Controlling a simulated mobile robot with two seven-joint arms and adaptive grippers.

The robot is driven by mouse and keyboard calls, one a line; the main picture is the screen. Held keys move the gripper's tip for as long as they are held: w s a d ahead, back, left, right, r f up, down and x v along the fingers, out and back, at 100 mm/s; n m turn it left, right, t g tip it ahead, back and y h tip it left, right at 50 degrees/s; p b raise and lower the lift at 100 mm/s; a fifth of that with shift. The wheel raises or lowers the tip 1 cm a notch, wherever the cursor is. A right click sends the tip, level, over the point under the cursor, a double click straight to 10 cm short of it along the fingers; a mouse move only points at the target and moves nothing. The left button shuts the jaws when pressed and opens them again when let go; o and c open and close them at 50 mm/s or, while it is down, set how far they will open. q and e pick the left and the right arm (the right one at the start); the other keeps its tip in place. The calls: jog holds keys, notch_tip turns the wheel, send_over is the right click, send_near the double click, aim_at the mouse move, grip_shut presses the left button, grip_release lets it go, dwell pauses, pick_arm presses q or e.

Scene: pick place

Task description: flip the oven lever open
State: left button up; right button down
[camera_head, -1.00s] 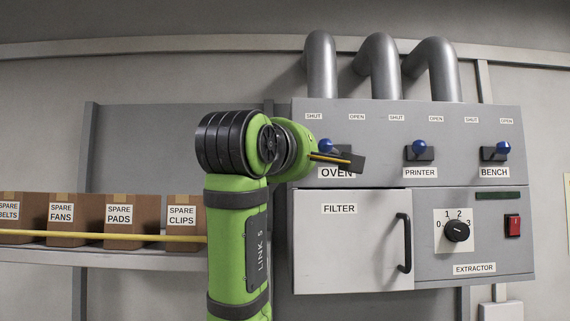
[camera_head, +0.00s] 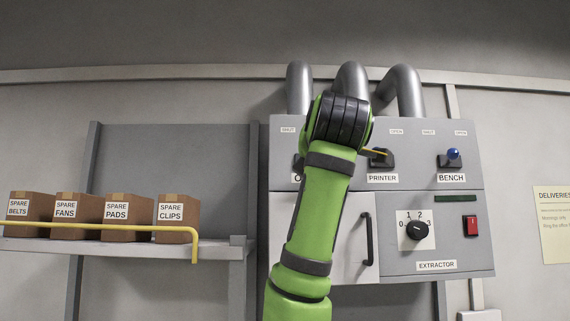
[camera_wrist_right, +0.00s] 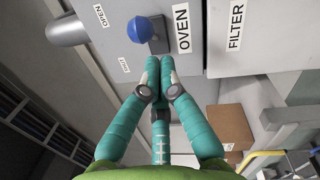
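The OVEN lever, with a blue ball knob (camera_wrist_right: 141,30) on a dark base (camera_wrist_right: 158,35), is near the top of the right wrist view. It stands between the OPEN and SHUT labels. In the head view my green arm hides most of it. My right gripper (camera_wrist_right: 160,65) has teal fingers with their tips together. They are beside the lever's base, on the SHUT side, and seem to hold nothing. I cannot tell whether they touch the lever. My left gripper is not in view.
The PRINTER lever (camera_head: 383,160) and BENCH lever (camera_head: 452,156) sit right of the OVEN lever. Below are the FILTER door handle (camera_head: 367,240), the EXTRACTOR dial (camera_head: 418,230) and a red switch (camera_head: 470,226). A shelf (camera_head: 120,246) with several boxes and a yellow rail stands left.

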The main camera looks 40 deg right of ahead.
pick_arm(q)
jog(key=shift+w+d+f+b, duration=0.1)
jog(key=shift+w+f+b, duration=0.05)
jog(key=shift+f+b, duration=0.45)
pick_arm(e)
jog(key=shift+s+d, duration=0.3)
jog(key=shift+d, duration=0.25)
jog(key=shift+s+d, duration=0.25)
jog(key=shift+d, duration=0.25)
jog(key=shift+w+f, duration=0.1)
jog(key=shift+w, duration=0.15)
